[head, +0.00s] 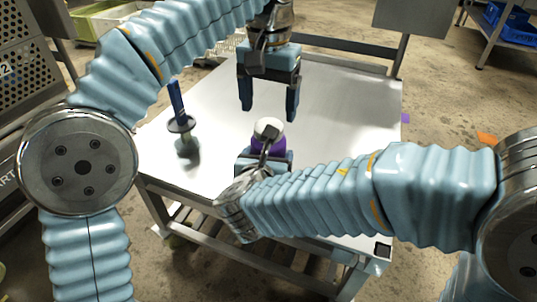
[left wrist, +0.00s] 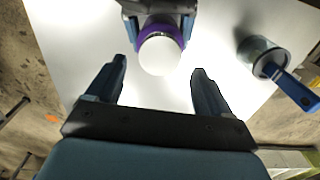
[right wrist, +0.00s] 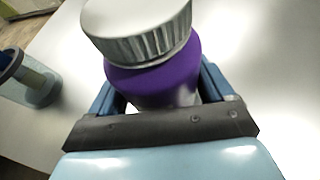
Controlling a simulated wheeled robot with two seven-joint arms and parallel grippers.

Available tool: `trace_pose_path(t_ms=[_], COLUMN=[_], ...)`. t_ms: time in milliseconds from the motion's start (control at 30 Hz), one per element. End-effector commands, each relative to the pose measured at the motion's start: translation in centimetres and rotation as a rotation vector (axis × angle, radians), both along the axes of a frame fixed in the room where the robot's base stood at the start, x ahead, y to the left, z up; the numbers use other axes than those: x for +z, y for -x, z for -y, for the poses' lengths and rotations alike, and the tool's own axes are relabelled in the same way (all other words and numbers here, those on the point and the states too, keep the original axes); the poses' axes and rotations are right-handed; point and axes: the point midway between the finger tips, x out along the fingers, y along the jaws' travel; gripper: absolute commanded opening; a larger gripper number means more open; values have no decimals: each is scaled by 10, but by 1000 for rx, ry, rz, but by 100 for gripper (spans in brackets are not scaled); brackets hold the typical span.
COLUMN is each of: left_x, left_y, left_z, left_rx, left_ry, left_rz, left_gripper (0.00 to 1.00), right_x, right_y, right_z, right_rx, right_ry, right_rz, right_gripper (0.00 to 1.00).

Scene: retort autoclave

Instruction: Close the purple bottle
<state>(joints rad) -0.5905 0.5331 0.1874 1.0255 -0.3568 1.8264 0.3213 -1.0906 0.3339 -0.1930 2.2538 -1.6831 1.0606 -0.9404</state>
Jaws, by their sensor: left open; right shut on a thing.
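The purple bottle (right wrist: 158,82) stands on the white table and has a ridged silver-white cap (right wrist: 140,30) sitting on its top. The bottle also shows in the head view (head: 268,143) and from above in the left wrist view (left wrist: 163,27). My right gripper (head: 264,160) is shut on the bottle's body, its fingers on either side below the cap. My left gripper (head: 270,110) is open and empty above and beyond the bottle, pointing down. In the left wrist view the cap (left wrist: 160,54) lies ahead of and between the open fingers. Whether the cap is tightened cannot be told.
A glass jar (head: 186,145) with a blue-handled tool (head: 177,100) stands on the table (head: 340,110) left of the bottle. The table's right side is clear. A shelf with blue crates (head: 505,22) stands at the back right.

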Motion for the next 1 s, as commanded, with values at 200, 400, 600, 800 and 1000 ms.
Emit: trace_pose_path(t_ms=[200,400,600,800,1000], left_x=[-30,-40,-40,-40,-40], left_y=[0,0,0,0,0], left_z=[0,0,0,0,0], left_rx=[0,0,0,0,0], left_ry=[-1,0,0,0,0], left_rz=[-1,0,0,0,0], left_gripper=[81,81,81,58,27], right_x=[1,1,1,1,1], right_y=[0,0,0,0,0], right_z=[0,0,0,0,0], right_rx=[0,0,0,0,0], right_ry=[-1,-1,-1,-1,-1], right_rz=[1,1,1,1,1], right_gripper=[0,0,0,0,0])
